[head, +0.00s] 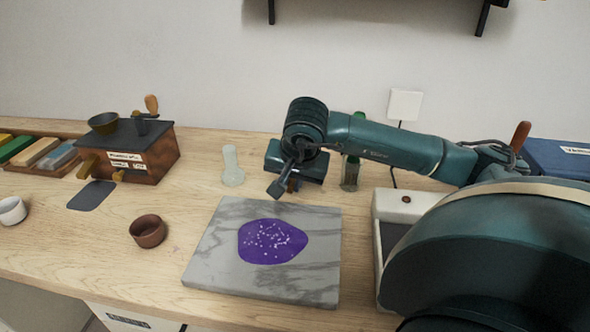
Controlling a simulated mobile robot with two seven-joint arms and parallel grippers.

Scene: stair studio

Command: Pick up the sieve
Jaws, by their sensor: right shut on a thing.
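My right gripper (291,182) is above the counter, just behind the back edge of the marble slab, and points down. It is shut on a small dark thing that its own body and wrist mostly hide. I cannot make out for sure whether this is the sieve. No sieve shows clearly anywhere else in the head view. My left gripper is not in view.
A marble slab (215,262) bears a purple sheet (272,242) with pale specks. A brown cup (148,231), a pale glassy piece (232,167), a wooden mill (140,155), a green bottle (351,172) and a white device (392,206) stand around it.

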